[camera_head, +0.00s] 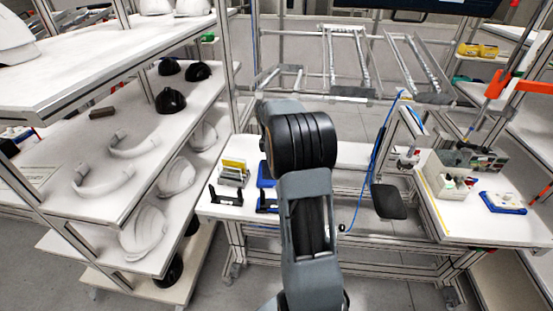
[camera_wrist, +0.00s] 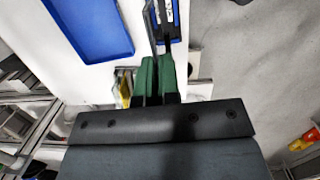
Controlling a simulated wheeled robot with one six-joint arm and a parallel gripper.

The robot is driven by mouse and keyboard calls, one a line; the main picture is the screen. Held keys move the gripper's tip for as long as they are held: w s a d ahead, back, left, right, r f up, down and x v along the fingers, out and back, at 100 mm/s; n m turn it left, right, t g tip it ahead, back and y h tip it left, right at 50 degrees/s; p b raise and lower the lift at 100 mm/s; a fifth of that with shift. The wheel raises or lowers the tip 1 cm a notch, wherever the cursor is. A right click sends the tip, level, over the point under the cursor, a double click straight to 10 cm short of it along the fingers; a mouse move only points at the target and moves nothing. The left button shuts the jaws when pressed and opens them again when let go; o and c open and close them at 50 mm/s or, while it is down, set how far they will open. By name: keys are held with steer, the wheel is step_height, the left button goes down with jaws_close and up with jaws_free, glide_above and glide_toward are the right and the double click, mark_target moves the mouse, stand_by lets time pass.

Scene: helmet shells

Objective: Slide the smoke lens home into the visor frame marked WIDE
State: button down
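In the wrist view my gripper (camera_wrist: 157,68) has two green finger pads close together around a thin dark plate (camera_wrist: 150,22), seen edge-on. It looks like the smoke lens and juts out past the fingertips. A narrow blue and black piece with white marks (camera_wrist: 168,18) lies just beyond the fingertips, to the right of the plate. It may be a visor frame, but I cannot read WIDE on it. In the head view my own arm hides the gripper and the lens. Two small black holders (camera_head: 226,196) stand at the bench's front left; I read no marking there.
A blue tray (camera_wrist: 92,28) lies on the white bench, left of the fingers. A rack of upright plates (camera_head: 234,172) stands on the bench (camera_head: 215,211), left of my arm. Shelves with helmet shells (camera_head: 142,232) fill the left. A dark pad (camera_head: 389,201) stands at the right.

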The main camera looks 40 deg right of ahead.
steer(key=shift+f, duration=0.1)
steer(key=shift+f+b, duration=1.65)
steer(key=shift+f, duration=1.2)
steer(key=shift+f+b, duration=2.1)
steer(key=shift+f, duration=1.95)
steer(key=c, duration=1.3)
jaws_free()
steer(key=shift+o, duration=0.2)
